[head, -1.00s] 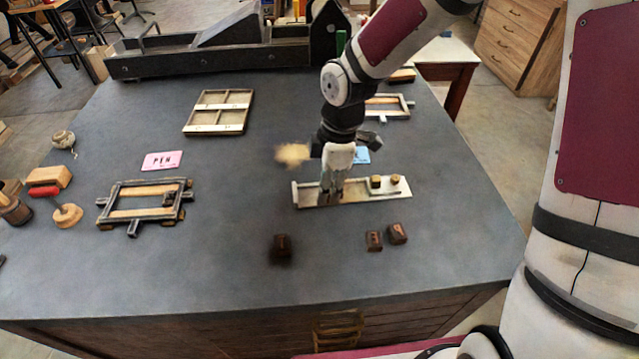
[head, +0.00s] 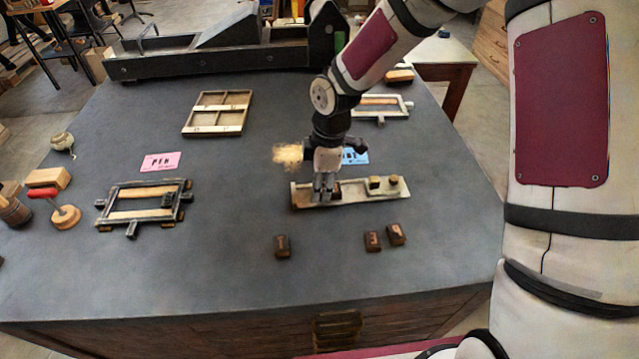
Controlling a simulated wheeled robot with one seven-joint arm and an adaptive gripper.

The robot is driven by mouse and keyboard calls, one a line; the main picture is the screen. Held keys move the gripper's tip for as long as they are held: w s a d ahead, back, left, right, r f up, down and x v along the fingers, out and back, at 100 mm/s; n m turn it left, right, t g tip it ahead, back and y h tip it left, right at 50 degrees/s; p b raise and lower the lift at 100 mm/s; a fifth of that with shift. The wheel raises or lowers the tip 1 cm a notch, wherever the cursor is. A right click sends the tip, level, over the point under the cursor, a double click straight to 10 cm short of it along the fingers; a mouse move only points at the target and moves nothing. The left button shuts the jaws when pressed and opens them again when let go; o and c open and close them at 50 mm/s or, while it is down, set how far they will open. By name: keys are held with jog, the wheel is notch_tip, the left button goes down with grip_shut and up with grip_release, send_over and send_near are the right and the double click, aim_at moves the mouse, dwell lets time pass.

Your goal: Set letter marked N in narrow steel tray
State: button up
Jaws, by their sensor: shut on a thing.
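The narrow steel tray (head: 357,194) lies at the middle right of the dark table. My gripper (head: 323,200) points down at the tray's left part, shut on a small letter block that the fingers mostly hide. I cannot read its mark or tell whether it touches the tray floor. A dark patch shows in the tray just right of my fingers. Two small blocks, one left (head: 375,182) and one right (head: 393,180), sit at the tray's right end. Three dark letter blocks, one left (head: 282,246), one middle (head: 372,241) and one right (head: 397,234), lie in front; their marks are too small to read.
A dark frame (head: 127,217) and a pink PEN card (head: 160,161) lie at left. A wooden divided tray (head: 218,113) is behind, with a pale frame (head: 378,118) at back right. A blue card (head: 356,156) is partly hidden behind my gripper.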

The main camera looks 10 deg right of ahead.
jog(key=o, duration=0.8)
jog(key=shift+o, duration=0.2)
notch_tip(320, 180, up, 12)
jog(key=d, duration=0.1)
jog(key=s+d+r+m+t+h, duration=0.3)
jog(key=s+d+r+m, duration=0.6)
jog(key=s+r, duration=0.25)
jog(key=s+d+r+m+t, duration=0.1)
jog(key=s+d+r+m, duration=0.1)
jog(key=s+m, duration=0.2)
jog(key=s+d+r+m+t+y, duration=0.1)
jog(key=s+d+r+m, duration=0.1)
jog(key=s+m, duration=0.3)
jog(key=shift+s+r+y, duration=0.2)
jog(key=shift+s+y, duration=0.1)
jog(key=shift+s, duration=1.1)
